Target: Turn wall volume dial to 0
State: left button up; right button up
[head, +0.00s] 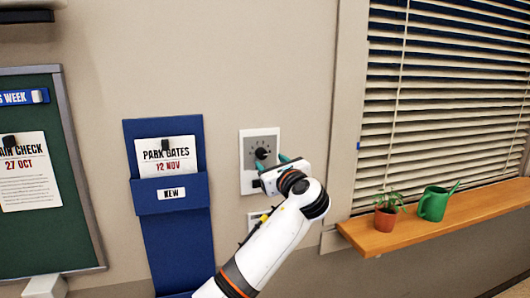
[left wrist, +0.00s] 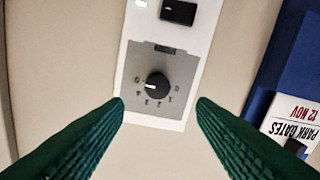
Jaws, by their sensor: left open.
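The volume dial (head: 262,153) is a round black knob on a grey panel in a white wall plate (head: 245,141). In the left wrist view, which is turned upside down, the dial (left wrist: 158,85) has a white pointer mark aimed to the left. Small marks ring part of it, too small to read surely. My left gripper (head: 271,161) is open in front of the plate. In the left wrist view its green fingers (left wrist: 160,104) stand apart on either side of the dial, with nothing between them touching it. My right gripper is out of view.
A black rocker switch (left wrist: 179,12) sits on the same plate. A blue wall pocket (head: 180,240) with a notice hangs to the left, beside a green board (head: 70,220). A wooden sill (head: 450,215) with a potted plant (head: 386,216) and green watering can (head: 433,205) is at right.

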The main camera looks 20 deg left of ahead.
aim_at(263, 155)
pick_arm(q)
jog(key=p+x, duration=0.1)
jog(key=x, duration=0.4)
jog(key=shift+w+d, duration=0.1)
jog(key=shift+w, duration=0.05)
jog(key=shift+p+x, duration=0.4)
jog(key=shift+x, duration=0.5)
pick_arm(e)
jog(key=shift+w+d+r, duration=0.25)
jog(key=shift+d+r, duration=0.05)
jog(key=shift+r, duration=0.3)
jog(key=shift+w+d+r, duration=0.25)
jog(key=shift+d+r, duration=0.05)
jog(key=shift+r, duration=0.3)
pick_arm(q)
jog(key=shift+f, duration=0.1)
jog(key=shift+c, duration=0.5)
jog(key=c, duration=0.9)
